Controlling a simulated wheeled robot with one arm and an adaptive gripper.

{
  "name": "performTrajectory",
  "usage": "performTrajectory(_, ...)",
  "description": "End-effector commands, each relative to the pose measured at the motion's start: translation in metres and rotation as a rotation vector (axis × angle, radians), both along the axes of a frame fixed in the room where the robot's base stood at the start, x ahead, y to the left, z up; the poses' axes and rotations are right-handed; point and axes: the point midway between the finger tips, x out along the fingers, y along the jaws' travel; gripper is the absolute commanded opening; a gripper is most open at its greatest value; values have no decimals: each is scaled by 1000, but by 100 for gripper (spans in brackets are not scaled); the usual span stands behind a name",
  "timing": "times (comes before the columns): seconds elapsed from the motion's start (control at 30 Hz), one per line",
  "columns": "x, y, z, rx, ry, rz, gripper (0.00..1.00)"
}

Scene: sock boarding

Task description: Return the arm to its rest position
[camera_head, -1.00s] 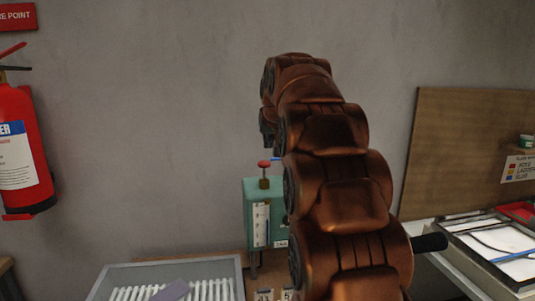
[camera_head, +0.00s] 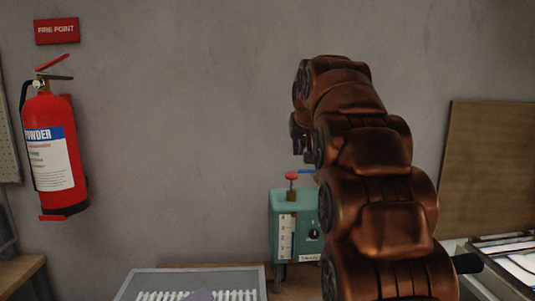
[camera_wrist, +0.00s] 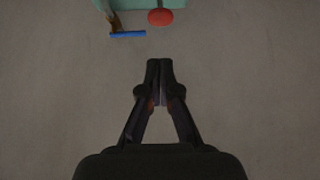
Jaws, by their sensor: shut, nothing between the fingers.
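My gripper (camera_wrist: 159,68) is shut and empty in the wrist view, its two dark fingers meeting at the tips in front of the grey wall. In the head view my copper-coloured arm is raised and bent on the right of centre. The dark end of it points down above a green box (camera_head: 282,215) with a red knob (camera_head: 291,176) on top. The gripper fingers are mostly hidden behind my arm there. In the wrist view the green box's edge (camera_wrist: 178,3), the red knob (camera_wrist: 160,17) and a blue lever (camera_wrist: 128,34) show at the top, apart from the fingers.
A white-ribbed tray (camera_head: 145,283) stands at the bottom, with a grey-purple piece (camera_head: 201,295) on it. A red fire extinguisher (camera_head: 55,150) hangs on the wall at the left. A brown board (camera_head: 490,165) leans at the right. The wall area between extinguisher and arm is clear.

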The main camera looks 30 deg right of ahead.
Motion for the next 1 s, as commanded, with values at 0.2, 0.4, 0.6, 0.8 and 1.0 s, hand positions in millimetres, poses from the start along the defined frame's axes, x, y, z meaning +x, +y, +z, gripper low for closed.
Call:
performTrajectory(0.2,0,1,-1,1,2,1,0)
performTrajectory(0.4,-10,27,-19,28,54,30,0)
performTrajectory(0.6,-34,76,-59,76,159,87,0)
performTrajectory(0.8,-68,122,-100,118,268,141,0)
performTrajectory(1.0,-112,165,-142,154,383,195,0)
